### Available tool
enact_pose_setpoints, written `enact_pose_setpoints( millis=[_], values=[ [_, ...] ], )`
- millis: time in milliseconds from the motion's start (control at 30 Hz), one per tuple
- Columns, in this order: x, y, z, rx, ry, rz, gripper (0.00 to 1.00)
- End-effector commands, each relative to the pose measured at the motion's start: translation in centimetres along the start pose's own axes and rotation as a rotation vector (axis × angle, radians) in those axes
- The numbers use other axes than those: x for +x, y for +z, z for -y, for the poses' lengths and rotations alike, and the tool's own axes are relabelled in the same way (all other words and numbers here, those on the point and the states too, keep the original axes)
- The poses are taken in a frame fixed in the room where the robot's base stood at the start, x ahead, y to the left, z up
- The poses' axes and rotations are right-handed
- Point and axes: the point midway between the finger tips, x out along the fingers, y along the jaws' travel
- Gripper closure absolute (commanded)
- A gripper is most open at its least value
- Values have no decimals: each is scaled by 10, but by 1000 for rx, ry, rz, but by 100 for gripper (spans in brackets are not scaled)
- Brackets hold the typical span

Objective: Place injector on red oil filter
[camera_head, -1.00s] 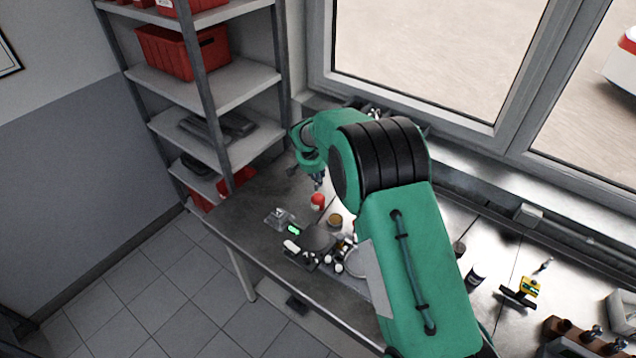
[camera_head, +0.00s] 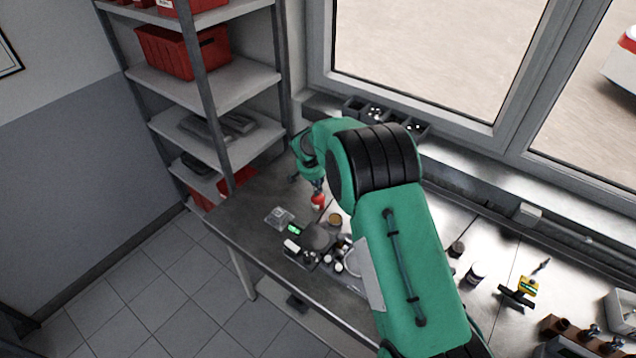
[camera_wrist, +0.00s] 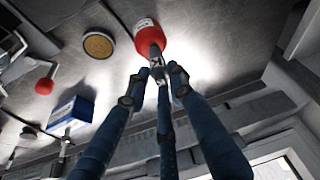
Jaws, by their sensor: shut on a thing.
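The red oil filter (camera_head: 318,202), with a white label, stands on the bench near its back left part. It also shows at the top of the wrist view (camera_wrist: 146,24). My gripper (camera_wrist: 160,80) is shut on the injector (camera_wrist: 153,50), a slim grey metal piece. In the wrist view the injector's end overlaps the red part of the filter. I cannot tell whether they touch. In the head view my gripper (camera_head: 318,186) is just above the filter, and the injector is too small to make out there.
A tan round part (camera_head: 335,219) stands right beside the filter and also shows in the wrist view (camera_wrist: 98,45). Several small parts crowd the bench front. A blue-and-white box (camera_wrist: 70,115) shows in the wrist view. Shelving (camera_head: 215,150) is at left, dark bins (camera_head: 385,113) by the window.

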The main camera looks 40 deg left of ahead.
Motion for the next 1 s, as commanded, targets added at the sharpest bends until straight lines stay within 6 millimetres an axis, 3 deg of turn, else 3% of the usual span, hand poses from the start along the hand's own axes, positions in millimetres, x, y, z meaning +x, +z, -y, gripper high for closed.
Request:
enact_pose_setpoints(
  millis=[233, 267, 367, 767, 1000],
  values=[
    [2, 1, 0, 0, 0, 0, 100],
    [3, 1, 0, 0, 0, 0, 76],
    [2, 1, 0, 0, 0, 0, 58],
    [1, 0, 0, 0, 0, 1, 58],
    [-9, 0, 0, 0, 0, -1, 58]
  ],
)
